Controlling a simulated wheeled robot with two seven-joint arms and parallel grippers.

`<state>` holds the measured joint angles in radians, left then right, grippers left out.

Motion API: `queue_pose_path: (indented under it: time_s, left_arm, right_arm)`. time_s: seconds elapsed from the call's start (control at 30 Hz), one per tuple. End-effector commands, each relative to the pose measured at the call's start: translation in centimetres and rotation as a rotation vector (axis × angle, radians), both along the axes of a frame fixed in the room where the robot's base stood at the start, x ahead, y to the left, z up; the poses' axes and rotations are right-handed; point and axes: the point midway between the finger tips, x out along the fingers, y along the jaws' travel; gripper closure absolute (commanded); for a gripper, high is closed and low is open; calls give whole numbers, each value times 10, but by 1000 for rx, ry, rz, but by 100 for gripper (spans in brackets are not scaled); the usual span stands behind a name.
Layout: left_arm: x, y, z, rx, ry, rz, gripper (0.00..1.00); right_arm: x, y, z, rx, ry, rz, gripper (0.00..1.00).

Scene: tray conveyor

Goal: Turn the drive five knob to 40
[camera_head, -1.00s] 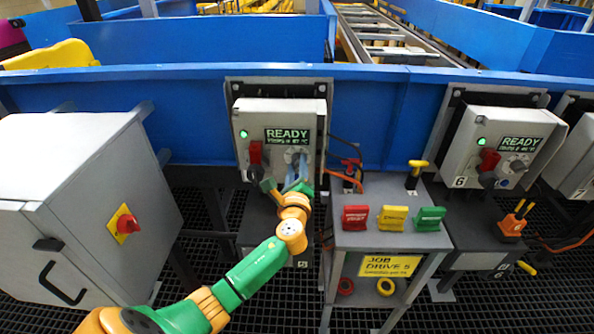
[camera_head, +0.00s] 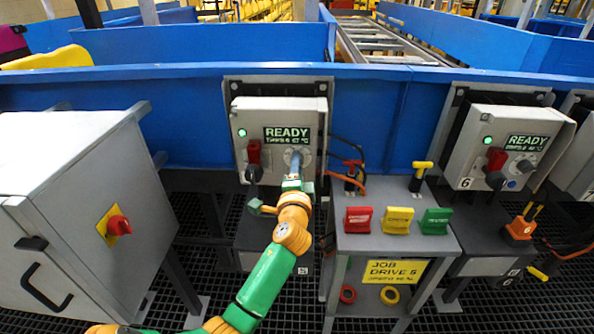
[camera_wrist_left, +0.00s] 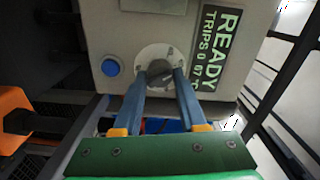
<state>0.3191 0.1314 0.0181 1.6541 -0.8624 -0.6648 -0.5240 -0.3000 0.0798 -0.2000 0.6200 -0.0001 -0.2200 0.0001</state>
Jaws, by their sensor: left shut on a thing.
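In the left wrist view, the blue fingers of my left gripper (camera_wrist_left: 161,85) are shut on the grey knob (camera_wrist_left: 158,70), one finger on each side. The round dial plate (camera_wrist_left: 160,53) shows around it, but its scale marks are too small to read. My right gripper is not in view.
A red switch handle (camera_head: 253,153) sits left of the knob. A blue button (camera_wrist_left: 110,67) shows in the wrist view. The stand (camera_head: 392,243) at right carries red, yellow and green tags. A grey cabinet (camera_head: 75,200) stands at left. Drive box 6 (camera_head: 480,175) is further right.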

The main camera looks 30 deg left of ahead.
Motion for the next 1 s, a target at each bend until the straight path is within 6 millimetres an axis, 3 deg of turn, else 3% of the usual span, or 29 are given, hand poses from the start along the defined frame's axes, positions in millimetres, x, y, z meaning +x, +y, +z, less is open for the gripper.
queue_pose_path:
  time_s: [0.5,1.0]
  left_arm:
    - [0,0,1,-372,-232,-1,100]
    - [0,0,3,-529,-330,-3,100]
  right_arm:
    - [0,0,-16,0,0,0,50]
    - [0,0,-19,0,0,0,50]
